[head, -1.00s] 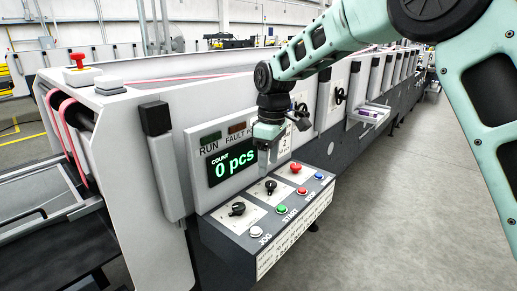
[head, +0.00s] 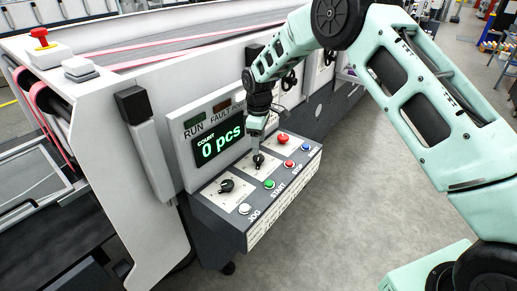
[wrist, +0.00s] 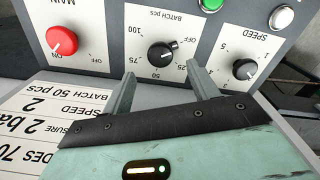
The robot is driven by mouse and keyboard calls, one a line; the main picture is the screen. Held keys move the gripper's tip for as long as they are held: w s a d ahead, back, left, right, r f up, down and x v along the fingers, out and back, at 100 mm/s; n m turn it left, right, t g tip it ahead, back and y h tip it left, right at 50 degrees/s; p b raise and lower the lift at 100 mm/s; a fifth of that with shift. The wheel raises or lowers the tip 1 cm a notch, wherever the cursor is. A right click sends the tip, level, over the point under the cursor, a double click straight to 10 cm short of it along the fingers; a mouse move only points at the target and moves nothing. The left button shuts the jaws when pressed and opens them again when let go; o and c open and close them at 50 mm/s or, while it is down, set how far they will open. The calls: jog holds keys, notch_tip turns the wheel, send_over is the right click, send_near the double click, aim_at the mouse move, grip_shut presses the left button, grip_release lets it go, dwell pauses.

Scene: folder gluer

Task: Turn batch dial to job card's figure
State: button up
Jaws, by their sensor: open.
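The black batch dial (wrist: 162,53) sits on a white plate in the wrist view, which shows its lettering upside down. Its light pointer mark faces the OFF side of a scale with 25, 50, 75 and 100. In the head view the batch dial (head: 258,161) is the middle knob, right below my gripper (head: 257,148). My gripper (wrist: 163,88) is open, its fingers apart on the near side of the dial with nothing between them. The job card (wrist: 70,108) reads BATCH 50 pcs and SPEED 2; my gripper covers part of it.
The speed dial (head: 226,186) and red main knob (head: 283,138) flank the batch dial. A row of push buttons, including a green START (head: 269,184) and white JOG (head: 245,208), runs along the panel front. The display (head: 218,145) above reads 0 pcs.

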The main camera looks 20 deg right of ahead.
aim_at(258, 157)
jog(key=shift+f+p, duration=0.95)
jog(key=shift+f, duration=2)
jog(key=shift+c, duration=0.2)
jog(key=c, duration=0.9)
